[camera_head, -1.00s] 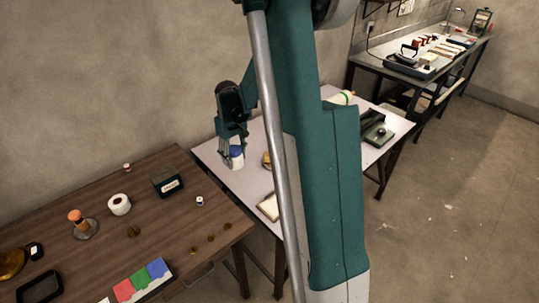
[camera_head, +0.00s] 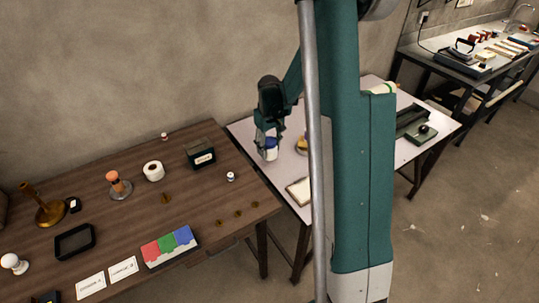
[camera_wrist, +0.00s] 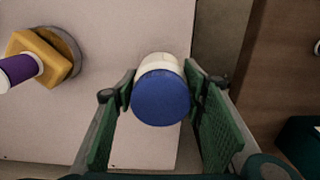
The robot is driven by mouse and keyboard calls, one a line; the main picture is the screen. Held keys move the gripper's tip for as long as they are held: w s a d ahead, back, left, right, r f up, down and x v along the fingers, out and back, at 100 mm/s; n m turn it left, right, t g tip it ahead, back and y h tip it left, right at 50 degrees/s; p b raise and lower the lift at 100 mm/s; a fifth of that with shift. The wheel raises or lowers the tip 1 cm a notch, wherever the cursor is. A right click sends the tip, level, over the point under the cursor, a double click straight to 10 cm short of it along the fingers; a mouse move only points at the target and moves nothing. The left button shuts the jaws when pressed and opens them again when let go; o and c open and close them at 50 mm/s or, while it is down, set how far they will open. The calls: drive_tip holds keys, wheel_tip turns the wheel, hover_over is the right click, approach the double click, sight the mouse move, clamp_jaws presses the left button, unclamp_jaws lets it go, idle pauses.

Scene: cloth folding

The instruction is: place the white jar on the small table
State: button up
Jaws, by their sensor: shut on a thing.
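The white jar with a blue lid (camera_wrist: 161,97) is between the green fingers of my gripper (camera_wrist: 160,100) in the wrist view. My gripper is shut on it, a finger against each side. In the head view, my gripper (camera_head: 269,140) points down with the jar (camera_head: 270,154) over the left part of the small white-topped table (camera_head: 247,130). The wrist view shows the jar near that table's edge (camera_wrist: 150,155). I cannot tell whether the jar's base touches the top.
A yellow block with a purple-and-white piece (camera_wrist: 35,62) stands left of the jar in the wrist view. A pale flat item (camera_head: 299,191) lies near the white table's front edge. A brown table (camera_head: 150,210) with several objects is left, across a gap. My arm hides the white table's middle.

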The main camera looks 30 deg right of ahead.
sight(269, 154)
drive_tip(key=shift+f+b, duration=0.5)
drive_tip(key=shift+f, duration=1.35)
drive_tip(key=shift+f, duration=0.2)
drive_tip(key=o, duration=1.1)
drive_tip(key=shift+r, duration=0.2)
wheel_tip(269, 154, up, 12)
drive_tip(key=p, duration=0.2)
drive_tip(key=shift+p, duration=0.35)
